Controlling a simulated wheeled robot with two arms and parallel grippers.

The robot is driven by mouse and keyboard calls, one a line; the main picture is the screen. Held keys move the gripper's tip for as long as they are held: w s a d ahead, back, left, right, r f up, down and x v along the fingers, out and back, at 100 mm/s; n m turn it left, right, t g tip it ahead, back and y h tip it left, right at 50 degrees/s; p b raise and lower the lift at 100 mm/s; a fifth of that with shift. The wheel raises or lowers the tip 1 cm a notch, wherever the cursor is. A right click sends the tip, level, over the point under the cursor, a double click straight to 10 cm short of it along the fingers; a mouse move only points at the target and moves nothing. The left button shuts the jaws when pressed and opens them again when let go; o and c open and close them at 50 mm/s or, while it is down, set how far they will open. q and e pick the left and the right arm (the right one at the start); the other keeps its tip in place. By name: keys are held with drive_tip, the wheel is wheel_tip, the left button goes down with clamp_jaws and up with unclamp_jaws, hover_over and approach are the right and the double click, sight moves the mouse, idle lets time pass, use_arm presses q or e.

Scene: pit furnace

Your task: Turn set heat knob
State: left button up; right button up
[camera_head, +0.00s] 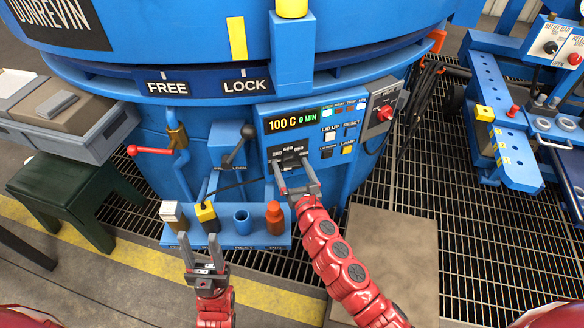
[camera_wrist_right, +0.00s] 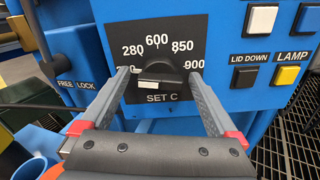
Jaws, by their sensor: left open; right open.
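The set heat knob (camera_wrist_right: 160,72) is a black knob on a dark dial plate marked 280, 600, 850, 900 and "SET C". The display (camera_head: 292,121) reads 100 C, 0 MIN.
A blue shelf (camera_head: 232,239) below the panel carries a white block, a yellow block, a blue cup and an orange bottle (camera_head: 274,216). A red-handled lever (camera_head: 150,150) is at the left. LID and LAMP buttons (camera_wrist_right: 285,75) sit right of the dial.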

drive_tip(key=c, duration=1.4)
drive_tip(key=shift+m, duration=0.3)
drive_tip(key=m, duration=0.3)
drive_tip(key=shift+f+m+b, duration=0.1)
drive_tip(key=shift+m+b, duration=0.2)
drive_tip(key=shift+m, duration=0.1)
drive_tip(key=m, duration=0.3)
drive_tip(key=shift+m, duration=0.3)
drive_tip(key=m, duration=0.4)
drive_tip(key=shift+m, duration=1.8)
